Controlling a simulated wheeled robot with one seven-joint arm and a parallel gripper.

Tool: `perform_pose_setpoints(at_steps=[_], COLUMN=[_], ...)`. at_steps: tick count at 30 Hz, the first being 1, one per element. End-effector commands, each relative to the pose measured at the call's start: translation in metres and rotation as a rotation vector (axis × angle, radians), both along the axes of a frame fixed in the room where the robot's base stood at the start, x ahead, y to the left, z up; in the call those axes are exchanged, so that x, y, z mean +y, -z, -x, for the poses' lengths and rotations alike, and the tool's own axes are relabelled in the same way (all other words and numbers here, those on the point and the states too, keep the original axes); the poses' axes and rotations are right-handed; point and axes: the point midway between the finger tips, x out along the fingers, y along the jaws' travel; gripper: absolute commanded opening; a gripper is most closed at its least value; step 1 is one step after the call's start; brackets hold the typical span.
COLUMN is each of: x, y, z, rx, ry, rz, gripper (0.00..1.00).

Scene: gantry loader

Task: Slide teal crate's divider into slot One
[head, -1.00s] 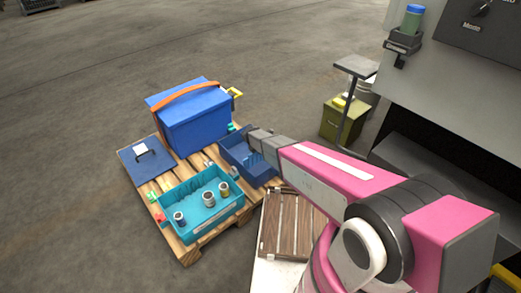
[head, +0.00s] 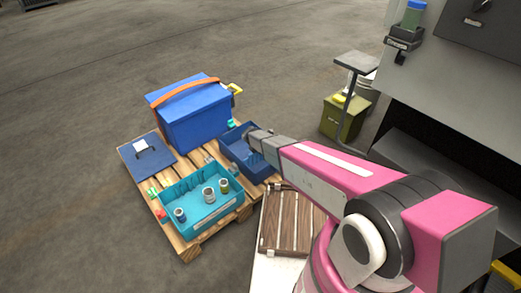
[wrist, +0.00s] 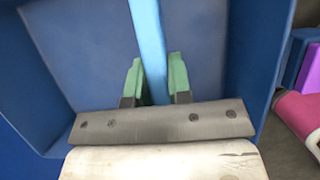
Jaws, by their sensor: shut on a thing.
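The teal crate (head: 190,233) stands on the near part of a wooden pallet in the head view, with a pale strip on its front wall. Three small cans stand inside it. Its slots are too small to make out. My gripper (wrist: 156,82) has green fingertips and is shut on a thin light-blue divider (wrist: 148,40), seen edge-on in the wrist view. The fingers are over or inside a dark blue crate (head: 263,174), behind and right of the teal one. In the head view my arm's end hides the fingertips, and the divider cannot be clearly seen.
A large blue box (head: 195,122) with an orange strap stands at the pallet's back. A flat blue lid (head: 147,160) lies at its left. A slatted brown panel (head: 290,222) lies right of the pallet. A grey post stand (head: 357,62) and olive box (head: 342,117) stand farther right.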

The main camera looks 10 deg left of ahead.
Motion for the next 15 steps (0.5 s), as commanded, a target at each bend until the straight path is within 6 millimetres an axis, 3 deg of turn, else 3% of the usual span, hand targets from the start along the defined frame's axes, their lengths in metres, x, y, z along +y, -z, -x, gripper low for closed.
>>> perform_pose_setpoints(at_steps=[15], x=[0.0], y=[0.016], z=[0.0], rx=[0.0], ry=[0.0], rz=[0.0], gripper=[0.0])
